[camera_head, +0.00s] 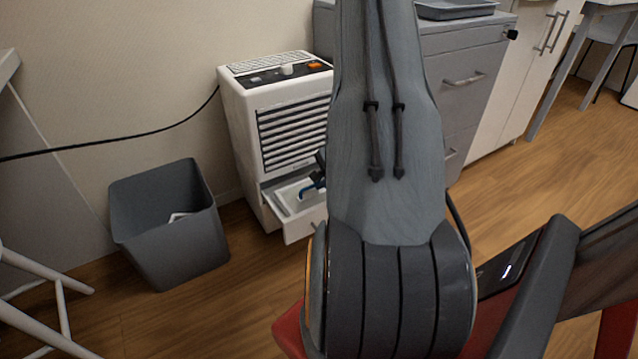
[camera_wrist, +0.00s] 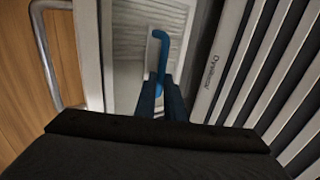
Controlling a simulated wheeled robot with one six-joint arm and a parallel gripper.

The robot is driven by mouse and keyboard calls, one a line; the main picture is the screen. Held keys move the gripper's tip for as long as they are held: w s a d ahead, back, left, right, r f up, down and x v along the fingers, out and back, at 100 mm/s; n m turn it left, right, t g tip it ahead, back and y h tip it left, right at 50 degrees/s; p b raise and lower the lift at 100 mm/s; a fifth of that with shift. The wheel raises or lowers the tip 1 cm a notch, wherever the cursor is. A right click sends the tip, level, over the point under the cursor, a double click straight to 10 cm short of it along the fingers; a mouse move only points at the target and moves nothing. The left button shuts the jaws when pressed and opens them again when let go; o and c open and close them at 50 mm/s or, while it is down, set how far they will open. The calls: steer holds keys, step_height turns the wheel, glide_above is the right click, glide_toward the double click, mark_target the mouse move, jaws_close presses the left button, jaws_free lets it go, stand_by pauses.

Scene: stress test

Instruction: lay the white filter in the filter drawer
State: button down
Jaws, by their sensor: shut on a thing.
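The filter drawer (camera_head: 302,226) is pulled out at the foot of the white upright unit (camera_head: 243,125). Its pale rim also shows in the wrist view (camera_wrist: 90,50). A pale, ribbed panel, seemingly the white filter (camera_wrist: 150,18), lies within the drawer outline; I cannot tell whether it rests on the drawer floor. A bent blue tab (camera_wrist: 161,45) stands against it, and it shows small in the head view (camera_head: 305,191). My gripper (camera_wrist: 165,88) is shut on the blue tab, over the drawer. My arm hides the drawer's right part in the head view.
A grey bin (camera_head: 170,245) with a white scrap inside stands left of the unit. The unit's louvres (camera_wrist: 265,70) are close on the right in the wrist view. A grey cabinet (camera_head: 465,75) stands at right. A black cable (camera_head: 110,143) runs along the wall.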

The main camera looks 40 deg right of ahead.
steer(key=c, duration=1.8)
jaws_free()
steer(key=shift+c, duration=0.2)
steer(key=shift+s+r+p, duration=0.1)
steer(key=shift+r+p, duration=0.15)
steer(key=shift+p, duration=0.05)
steer(key=p+v, duration=0.2)
steer(key=v, duration=0.9)
steer(key=shift+s+r+p, duration=0.15)
steer(key=shift+r+p, duration=0.1)
steer(key=shift+p, duration=0.15)
steer(key=shift+a, duration=0.15)
